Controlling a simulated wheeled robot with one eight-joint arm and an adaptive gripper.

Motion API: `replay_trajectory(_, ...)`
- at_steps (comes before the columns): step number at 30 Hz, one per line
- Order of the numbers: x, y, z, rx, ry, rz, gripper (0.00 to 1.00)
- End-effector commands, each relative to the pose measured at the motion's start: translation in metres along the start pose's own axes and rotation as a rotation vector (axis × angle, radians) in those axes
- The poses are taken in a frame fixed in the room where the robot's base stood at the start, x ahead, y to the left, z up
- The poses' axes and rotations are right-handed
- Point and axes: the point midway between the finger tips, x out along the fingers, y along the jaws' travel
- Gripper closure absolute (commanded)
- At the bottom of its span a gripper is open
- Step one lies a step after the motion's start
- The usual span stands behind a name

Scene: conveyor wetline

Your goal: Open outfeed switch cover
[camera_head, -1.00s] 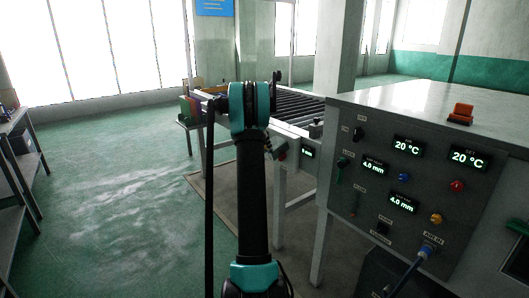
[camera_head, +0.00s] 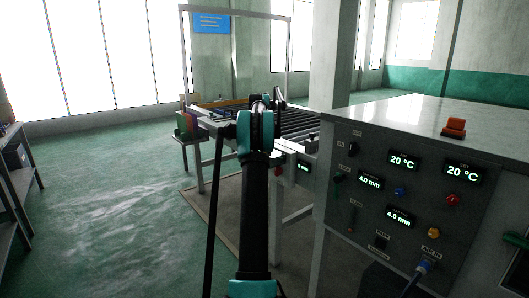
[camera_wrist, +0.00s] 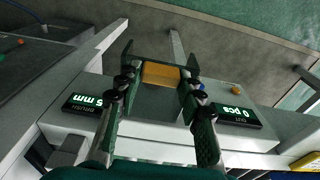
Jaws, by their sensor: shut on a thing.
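The outfeed switch cover (camera_wrist: 161,75) shows in the wrist view as an orange-yellow piece on the front of a pale conveyor housing (camera_wrist: 165,142), between two lit displays. My gripper (camera_wrist: 160,68) has its dark fingers on either side of this piece and is shut on it. A grey face below the piece shows between the fingers. I cannot tell how far the cover is tilted. In the head view my arm blocks the cover and most of my gripper.
In the wrist view a millimetre display (camera_wrist: 88,104) is at left and a pieces display (camera_wrist: 235,115) at right. The head view shows the roller conveyor (camera_head: 300,122) beyond my arm, a control cabinet (camera_head: 430,190) at right and a shelf (camera_head: 18,165) at left. Green floor lies open between.

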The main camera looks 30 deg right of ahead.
Motion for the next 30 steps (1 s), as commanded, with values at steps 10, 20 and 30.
replay_trajectory(10, 0.001, 0.001, -0.004, 0.003, 0.007, -0.001, 0.45)
replay_trajectory(20, 0.0, 0.0, -0.002, 0.002, 0.004, -0.001, 0.41)
replay_trajectory(30, -0.045, 0.0, -0.002, 0.002, 0.004, -0.001, 0.41)
